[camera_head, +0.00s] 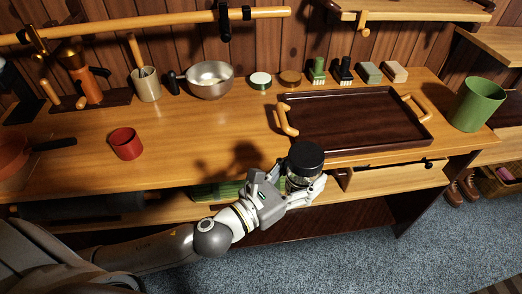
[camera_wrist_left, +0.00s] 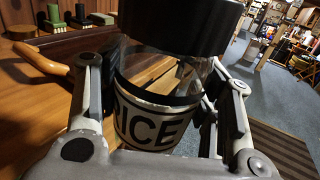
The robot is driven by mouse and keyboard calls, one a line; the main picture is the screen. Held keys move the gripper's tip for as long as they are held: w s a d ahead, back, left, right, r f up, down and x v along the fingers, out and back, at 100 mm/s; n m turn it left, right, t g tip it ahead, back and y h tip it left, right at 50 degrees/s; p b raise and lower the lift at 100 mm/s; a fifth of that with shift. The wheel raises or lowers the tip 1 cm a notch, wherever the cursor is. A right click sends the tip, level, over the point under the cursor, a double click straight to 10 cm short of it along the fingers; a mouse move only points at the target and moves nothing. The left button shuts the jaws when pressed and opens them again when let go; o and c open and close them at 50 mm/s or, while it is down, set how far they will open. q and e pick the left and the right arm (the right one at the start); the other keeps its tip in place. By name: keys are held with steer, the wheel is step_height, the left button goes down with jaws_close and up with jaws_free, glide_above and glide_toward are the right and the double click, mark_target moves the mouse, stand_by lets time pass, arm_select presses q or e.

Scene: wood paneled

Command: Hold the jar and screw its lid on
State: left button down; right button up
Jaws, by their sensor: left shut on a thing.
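A clear glass jar (camera_head: 301,179) is held upright in my left gripper (camera_head: 292,188), in front of the table edge below the tray. In the left wrist view the jar (camera_wrist_left: 152,122) carries a white label with black letters reading "RICE", and the fingers stand on either side of it. A wide black lid (camera_head: 306,155) sits on top of the jar; it also fills the top of the left wrist view (camera_wrist_left: 180,25). I cannot tell whether the lid is screwed tight. My right gripper is not in view.
A dark tray (camera_head: 352,118) with wooden handles lies behind the jar. A red cup (camera_head: 126,143), a metal bowl (camera_head: 210,80) and a green bin (camera_head: 477,104) stand on the table. A drawer (camera_head: 392,177) juts out at right. The table between cup and tray is clear.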

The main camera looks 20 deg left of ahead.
arm_select(q)
steer(key=a+r+n+t+y, duration=0.1)
steer(key=a+n+t+y, duration=0.1)
steer(key=a+n+y, duration=0.3)
steer(key=a+y, duration=0.3)
steer(key=a, duration=0.3)
steer(key=shift+w+n+y, duration=0.2)
steer(key=shift+n+y, duration=0.2)
